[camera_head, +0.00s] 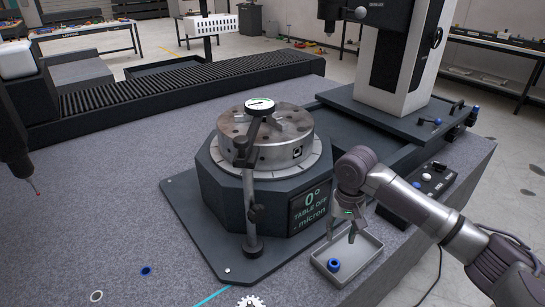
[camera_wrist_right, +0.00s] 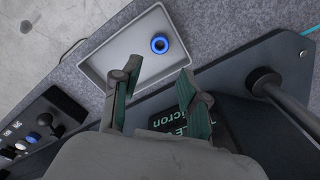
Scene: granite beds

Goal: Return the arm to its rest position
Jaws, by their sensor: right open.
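My right gripper (camera_head: 343,233) hangs over the grey tray (camera_head: 372,243) at the front right of the granite bed. It is open, and its two fingers show apart with nothing between them in the right wrist view (camera_wrist_right: 157,98). A blue ring (camera_head: 333,265) lies in the tray and also shows in the right wrist view (camera_wrist_right: 159,44), beyond the fingertips. My right arm (camera_head: 430,215) reaches in from the right edge. My left gripper is not in view.
A round rotary table (camera_head: 265,140) with a dial gauge (camera_head: 260,105) on a post stands left of the gripper. A control box (camera_head: 432,179) sits right of the arm. Another blue ring (camera_head: 146,271), a white ring (camera_head: 96,296) and a white gear (camera_head: 250,301) lie at the front.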

